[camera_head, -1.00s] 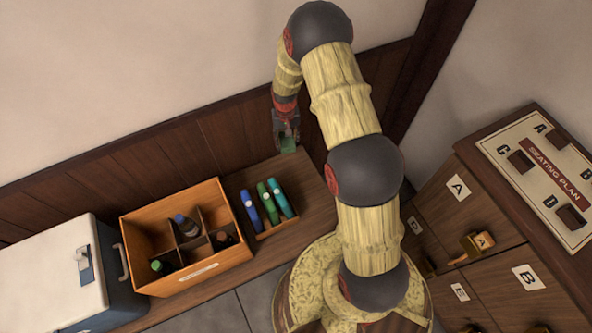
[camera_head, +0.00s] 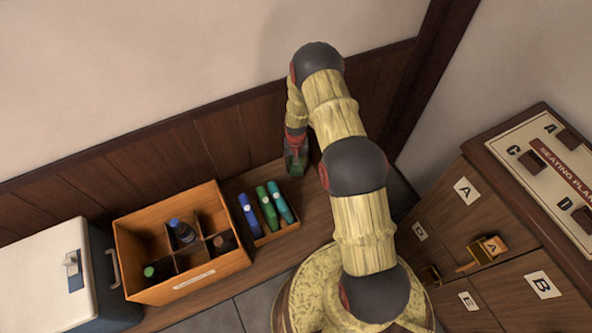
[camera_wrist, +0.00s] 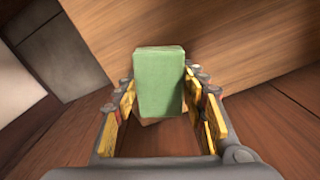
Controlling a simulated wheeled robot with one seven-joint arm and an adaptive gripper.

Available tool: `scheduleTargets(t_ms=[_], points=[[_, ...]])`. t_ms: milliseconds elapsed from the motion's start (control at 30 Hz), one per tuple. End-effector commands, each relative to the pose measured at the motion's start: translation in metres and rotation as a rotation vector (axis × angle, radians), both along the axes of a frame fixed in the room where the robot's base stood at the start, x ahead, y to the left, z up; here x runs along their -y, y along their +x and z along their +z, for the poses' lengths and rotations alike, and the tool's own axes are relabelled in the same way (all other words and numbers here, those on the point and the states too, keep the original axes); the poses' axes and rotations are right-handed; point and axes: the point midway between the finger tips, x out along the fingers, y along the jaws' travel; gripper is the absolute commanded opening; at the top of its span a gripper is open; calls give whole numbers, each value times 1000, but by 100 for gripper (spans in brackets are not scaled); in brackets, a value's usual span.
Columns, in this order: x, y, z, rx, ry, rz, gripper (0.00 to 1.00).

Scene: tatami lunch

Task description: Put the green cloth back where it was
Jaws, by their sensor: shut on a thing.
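My gripper (camera_head: 295,156) is shut on a green block-shaped thing, which I take for the green cloth (camera_head: 297,170). In the wrist view the green cloth (camera_wrist: 158,82) sits between my fingers (camera_wrist: 160,120), its flat green face showing. A strip of tan shows under its lower edge; I cannot tell what it is. In the head view the gripper is low over the far right end of the wooden bench (camera_head: 318,205), near the wall. Whether the cloth touches the bench is unclear.
Left of my gripper, a small tray holds blue (camera_head: 249,213), green (camera_head: 267,207) and teal (camera_head: 281,201) rolls. Further left are a divided crate (camera_head: 150,292) with bottles and a white-lidded cooler (camera_head: 40,275). A lettered cabinet (camera_head: 500,250) stands at the right.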

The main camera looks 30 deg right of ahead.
Motion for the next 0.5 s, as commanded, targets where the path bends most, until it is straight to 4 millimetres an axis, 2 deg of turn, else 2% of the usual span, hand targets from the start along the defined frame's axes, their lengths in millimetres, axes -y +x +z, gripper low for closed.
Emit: scheduleTargets(t_ms=[100,200,500], points=[[0,-2,-21,-3,0,0,15],[0,-1,-30,-2,1,0,15],[0,-1,-30,-1,0,0,15]])
